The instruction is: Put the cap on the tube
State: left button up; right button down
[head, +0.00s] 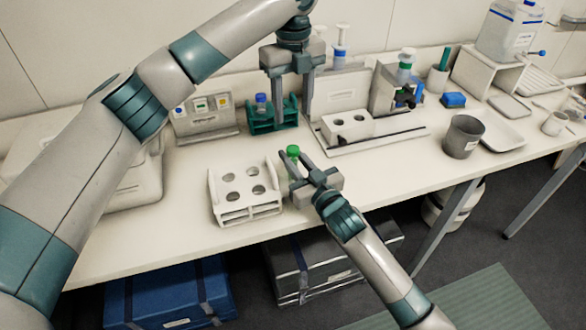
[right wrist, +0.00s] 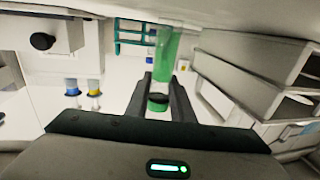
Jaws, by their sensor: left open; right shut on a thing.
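My right gripper (head: 296,171) is shut on a slim upright tube (head: 294,170), just right of the white four-hole rack (head: 246,212). A bright green cap (head: 293,151) shows at the tube's top; I cannot tell how firmly it sits. In the right wrist view the translucent green tube (right wrist: 166,52) runs up from between the fingers (right wrist: 160,102). My left gripper (head: 291,103) points down, open and empty, at the right side of the teal rack (head: 262,127). A blue-topped tube (head: 261,101) stands in that rack, left of the fingers.
A white two-hole block (head: 347,126) sits on a tray right of my left gripper. The front table strip right of my right gripper is clear.

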pick_arm(q)
jog(key=shift+r, duration=0.5)
pick_arm(e)
jog(key=c, duration=1.5)
grip_release()
jog(key=shift+o, duration=0.2)
jog(key=shift+s+d+f, duration=0.1)
jog(key=shift+s+d, duration=0.15)
jog(key=shift+s, duration=0.2)
pick_arm(q)
notch_tip(320, 180, down, 4)
jog(key=b, duration=0.4)
pick_arm(e)
jog(key=v, duration=1.6)
jog(key=shift+s, duration=0.15)
pick_arm(q)
jog(key=shift+f, duration=0.1)
pick_arm(e)
jog(key=shift+d, duration=0.1)
